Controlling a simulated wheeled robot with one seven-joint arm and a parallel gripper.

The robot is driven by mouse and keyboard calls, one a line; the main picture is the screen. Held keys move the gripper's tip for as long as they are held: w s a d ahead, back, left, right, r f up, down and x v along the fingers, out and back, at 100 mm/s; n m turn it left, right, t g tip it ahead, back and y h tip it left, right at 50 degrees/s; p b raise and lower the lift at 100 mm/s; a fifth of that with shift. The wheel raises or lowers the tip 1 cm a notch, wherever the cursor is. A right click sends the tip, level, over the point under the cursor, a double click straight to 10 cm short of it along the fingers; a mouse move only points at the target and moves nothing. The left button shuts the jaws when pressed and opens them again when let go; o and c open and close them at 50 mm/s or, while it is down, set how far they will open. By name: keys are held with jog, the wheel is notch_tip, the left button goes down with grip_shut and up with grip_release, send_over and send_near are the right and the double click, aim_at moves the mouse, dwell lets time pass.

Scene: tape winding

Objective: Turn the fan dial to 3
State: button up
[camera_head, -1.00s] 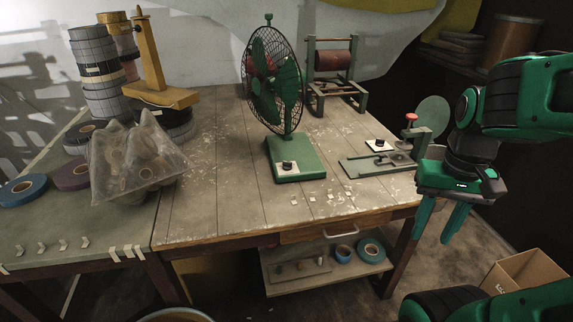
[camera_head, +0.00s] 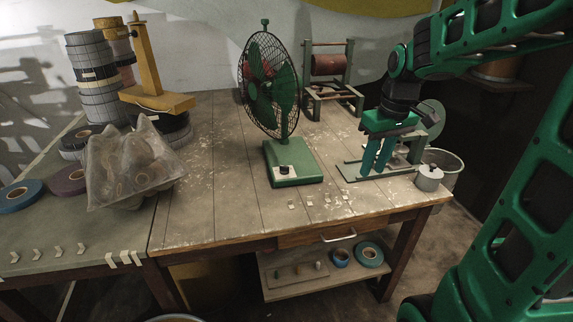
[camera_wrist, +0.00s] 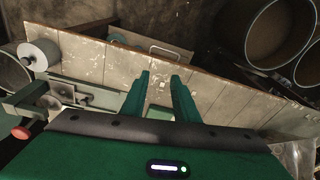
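A green desk fan (camera_head: 270,85) with a wire cage stands on the wooden table (camera_head: 215,190). The black fan dial (camera_head: 284,170) sits on a pale plate on the front of its green base (camera_head: 308,172). The dial's setting is too small to read. My gripper (camera_head: 375,172) hangs to the right of the fan base, over the winding device, with its two green fingers pointing down. In the wrist view the fingers (camera_wrist: 163,84) are apart with nothing between them.
A green winding device (camera_head: 352,170) lies under my gripper, with a grey cylinder (camera_head: 429,178) at the table's right edge. A wooden roller stand (camera_head: 330,80) stands behind. A plastic bag (camera_head: 125,170) and tape rolls (camera_head: 22,193) are at the left. The table between bag and fan is clear.

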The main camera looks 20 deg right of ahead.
jog(key=w+a+f+n+y, duration=0.1)
jog(key=w+a+n, duration=0.1)
jog(key=w, duration=0.4)
jog(key=w+a+n, duration=0.2)
jog(key=w+n, duration=0.1)
jog(key=w, duration=0.4)
jog(key=n+t+y, duration=0.1)
jog(key=n+y, duration=0.1)
jog(key=n, duration=0.3)
send_near(288, 167)
jog(key=x, duration=0.8)
jog(key=shift+w+a, duration=0.35)
grip_shut()
